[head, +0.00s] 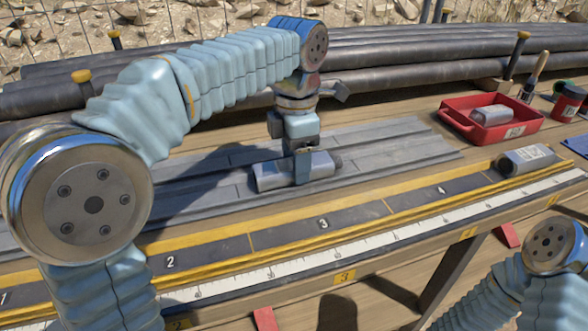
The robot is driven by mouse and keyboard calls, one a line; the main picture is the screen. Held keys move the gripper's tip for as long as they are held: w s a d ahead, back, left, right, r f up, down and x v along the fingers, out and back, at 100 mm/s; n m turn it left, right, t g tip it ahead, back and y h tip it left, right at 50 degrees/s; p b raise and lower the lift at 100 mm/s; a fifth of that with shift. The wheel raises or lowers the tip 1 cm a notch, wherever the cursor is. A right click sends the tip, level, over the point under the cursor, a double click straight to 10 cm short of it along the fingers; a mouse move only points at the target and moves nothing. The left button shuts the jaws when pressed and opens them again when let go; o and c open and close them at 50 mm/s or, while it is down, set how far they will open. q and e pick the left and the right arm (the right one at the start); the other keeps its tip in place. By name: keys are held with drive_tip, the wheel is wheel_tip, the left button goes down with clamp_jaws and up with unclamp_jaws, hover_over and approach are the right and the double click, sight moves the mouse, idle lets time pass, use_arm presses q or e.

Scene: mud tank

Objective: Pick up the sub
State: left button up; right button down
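A grey metal sub (270,177), a short cylinder with a narrower end at right, lies on its side on the grey ribbed rack (205,200). My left gripper (302,172) points straight down over the middle of this sub. One finger shows in front of the sub's near side; the far finger is hidden, so I cannot tell whether the fingers press on it. A similar grey sub (525,158) with a pale label lies at the right end of the numbered strip. Another grey piece (491,114) lies in the red tray (512,130). My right gripper is out of view.
Long dark pipes (400,55) lie behind the bench. Yellow-topped posts (519,50) stand along them. A red can (568,103) and a brush (535,75) stand at the far right. The numbered strip (350,218) and white ruler (370,240) run along the front; most of the strip is clear.

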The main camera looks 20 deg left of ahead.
use_arm(q)
drive_tip(key=c, duration=0.7)
drive_tip(key=shift+c, duration=0.6)
drive_tip(key=shift+r, duration=0.15)
